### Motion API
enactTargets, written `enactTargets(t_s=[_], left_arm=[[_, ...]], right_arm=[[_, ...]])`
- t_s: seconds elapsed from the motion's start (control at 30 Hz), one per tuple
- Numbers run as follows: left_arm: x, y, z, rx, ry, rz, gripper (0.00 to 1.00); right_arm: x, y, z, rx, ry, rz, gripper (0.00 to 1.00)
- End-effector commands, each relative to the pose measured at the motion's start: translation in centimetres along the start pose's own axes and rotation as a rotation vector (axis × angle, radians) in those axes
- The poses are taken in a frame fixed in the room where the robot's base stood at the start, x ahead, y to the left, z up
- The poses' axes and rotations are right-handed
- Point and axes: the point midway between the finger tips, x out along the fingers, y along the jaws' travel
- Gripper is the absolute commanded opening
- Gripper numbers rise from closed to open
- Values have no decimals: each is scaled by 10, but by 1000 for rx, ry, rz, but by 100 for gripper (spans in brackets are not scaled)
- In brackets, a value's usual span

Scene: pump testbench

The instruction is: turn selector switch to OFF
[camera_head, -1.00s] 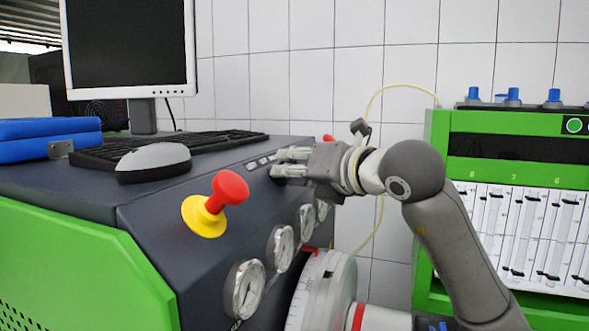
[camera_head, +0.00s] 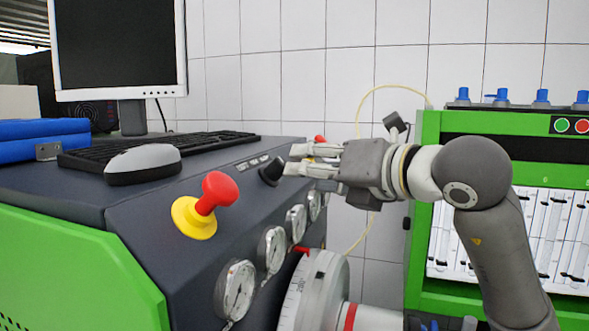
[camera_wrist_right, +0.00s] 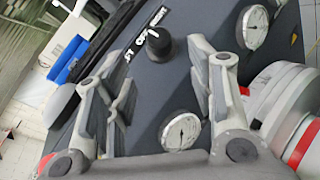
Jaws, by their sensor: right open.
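The selector switch (camera_head: 272,172) is a black knob on the sloped dark panel, just right of the small labels. It also shows in the right wrist view (camera_wrist_right: 158,45), beyond the fingers and between their lines. My right gripper (camera_head: 292,160) is open and empty. Its fingertips point at the knob, close in front of it, with a small gap visible. My left gripper is not in view.
A red mushroom button (camera_head: 219,190) on a yellow base sits left of the switch. Several pressure gauges (camera_head: 239,289) line the panel below. A keyboard (camera_head: 190,142) and mouse (camera_head: 143,163) lie on top. A green cabinet (camera_head: 428,150) stands at right.

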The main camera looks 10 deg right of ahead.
Motion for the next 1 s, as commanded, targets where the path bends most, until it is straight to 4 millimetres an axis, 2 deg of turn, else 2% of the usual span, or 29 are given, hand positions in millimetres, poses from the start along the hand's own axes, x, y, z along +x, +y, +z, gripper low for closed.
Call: enactTargets(t_s=[0.1, 0.3, 0.87, 1.0], left_arm=[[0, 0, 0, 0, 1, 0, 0], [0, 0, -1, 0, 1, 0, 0], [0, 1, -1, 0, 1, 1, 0], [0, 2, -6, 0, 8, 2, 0]], right_arm=[[-22, 0, 0, -2, -2, -1, 50], [-41, 0, 0, -1, 0, 0, 50], [-44, 0, 0, 1, 0, 1, 50], [-44, 0, 0, 0, 0, 1, 50]])
